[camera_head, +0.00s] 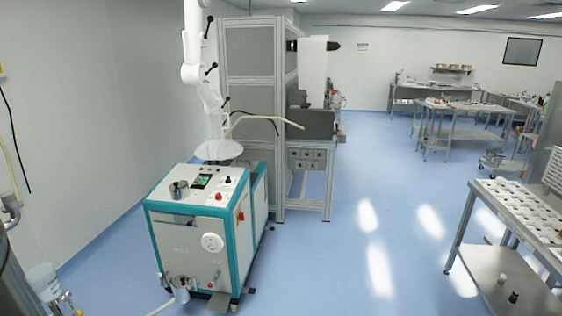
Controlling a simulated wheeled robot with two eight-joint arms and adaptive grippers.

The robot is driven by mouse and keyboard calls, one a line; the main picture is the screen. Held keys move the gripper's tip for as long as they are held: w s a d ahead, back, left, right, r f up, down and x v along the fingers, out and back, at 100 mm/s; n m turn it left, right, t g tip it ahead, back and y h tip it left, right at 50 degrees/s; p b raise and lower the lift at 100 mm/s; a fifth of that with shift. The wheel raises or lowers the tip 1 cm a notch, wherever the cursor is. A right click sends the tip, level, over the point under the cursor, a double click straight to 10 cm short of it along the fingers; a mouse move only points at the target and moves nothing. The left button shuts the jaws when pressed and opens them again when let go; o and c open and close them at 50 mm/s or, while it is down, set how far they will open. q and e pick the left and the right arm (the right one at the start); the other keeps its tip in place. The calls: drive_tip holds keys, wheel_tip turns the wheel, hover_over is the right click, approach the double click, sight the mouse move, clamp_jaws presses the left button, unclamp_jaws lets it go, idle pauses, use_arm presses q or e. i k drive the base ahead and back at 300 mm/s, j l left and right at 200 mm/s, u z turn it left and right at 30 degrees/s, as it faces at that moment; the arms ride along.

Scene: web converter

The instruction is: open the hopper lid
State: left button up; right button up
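A white and teal machine cabinet (190,240) stands on the floor left of centre. A pale round disc (218,150), which looks like a lid, lies nearly flat at the back of its top; I cannot tell for certain that it is the hopper lid. A small metal pot (179,190) sits at the top's front left. No open hopper mouth shows. Neither of my grippers shows in the head view.
A white jointed column (196,60) with black levers rises behind the cabinet. A tall grey framed machine (250,70) stands behind it. A metal table (520,212) stands at the right. Blue floor (350,240) is clear in the middle.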

sight(252, 164)
drive_tip(key=i+z, duration=0.1)
drive_tip(key=i, duration=3.75)
drive_tip(key=i+u, duration=0.15)
drive_tip(key=i, duration=0.4)
drive_tip(key=i+l+u, duration=0.15)
drive_tip(key=i, duration=0.4)
drive_tip(key=i+l+u, duration=0.1)
drive_tip(key=i+l, duration=0.15)
drive_tip(key=i, duration=0.3)
